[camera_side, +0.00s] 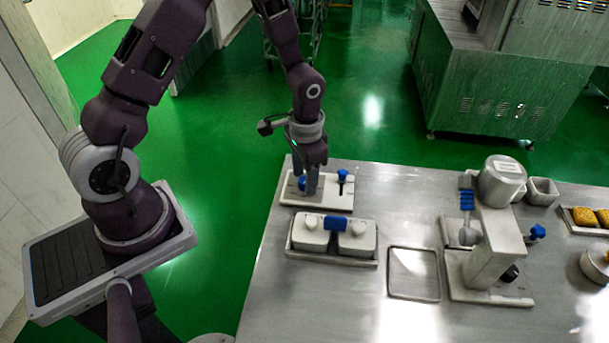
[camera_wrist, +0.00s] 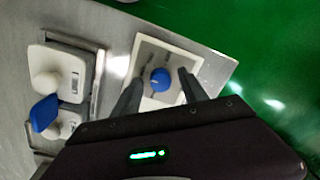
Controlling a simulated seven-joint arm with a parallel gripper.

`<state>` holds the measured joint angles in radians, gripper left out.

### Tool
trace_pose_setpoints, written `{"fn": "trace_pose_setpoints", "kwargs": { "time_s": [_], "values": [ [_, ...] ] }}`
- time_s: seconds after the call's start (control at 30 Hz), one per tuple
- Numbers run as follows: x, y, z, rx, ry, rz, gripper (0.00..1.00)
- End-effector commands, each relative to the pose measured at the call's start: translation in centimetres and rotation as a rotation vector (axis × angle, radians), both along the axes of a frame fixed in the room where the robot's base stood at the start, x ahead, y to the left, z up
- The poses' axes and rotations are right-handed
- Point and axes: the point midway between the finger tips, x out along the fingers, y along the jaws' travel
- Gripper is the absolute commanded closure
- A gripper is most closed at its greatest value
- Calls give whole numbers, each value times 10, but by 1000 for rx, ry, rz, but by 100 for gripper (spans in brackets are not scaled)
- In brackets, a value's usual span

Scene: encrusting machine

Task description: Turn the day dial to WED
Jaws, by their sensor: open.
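The day dial (camera_wrist: 160,79) is a round blue knob with a light pointer mark, on a pale plate (camera_wrist: 150,49) with small dark markings too blurred to read. In the side view the dial (camera_side: 302,183) is partly hidden by my gripper (camera_side: 309,190), which points down over the left part of the plate. In the wrist view my gripper (camera_wrist: 160,88) is open, with one finger on each side of the dial. A gap shows between the dial and each finger. I cannot tell which day the dial points to.
A blue-topped lever (camera_side: 343,176) stands right of the dial on the same plate. Two white lidded containers with a blue block (camera_side: 337,223) sit in a tray just in front. An empty tray (camera_side: 414,274) and a grey machine (camera_side: 488,245) stand further right.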

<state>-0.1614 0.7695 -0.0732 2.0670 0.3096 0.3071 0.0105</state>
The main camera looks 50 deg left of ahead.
Motion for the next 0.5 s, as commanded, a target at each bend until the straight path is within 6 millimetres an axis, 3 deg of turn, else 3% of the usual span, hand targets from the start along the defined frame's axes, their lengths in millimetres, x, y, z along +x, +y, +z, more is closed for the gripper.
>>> {"fn": "trace_pose_setpoints", "kwargs": {
  "time_s": [0.3, 0.5],
  "values": [
    [1, -2, 57, 1, -5, 2, 49],
    [0, -3, 71, 0, -1, 0, 49]
  ]
}}
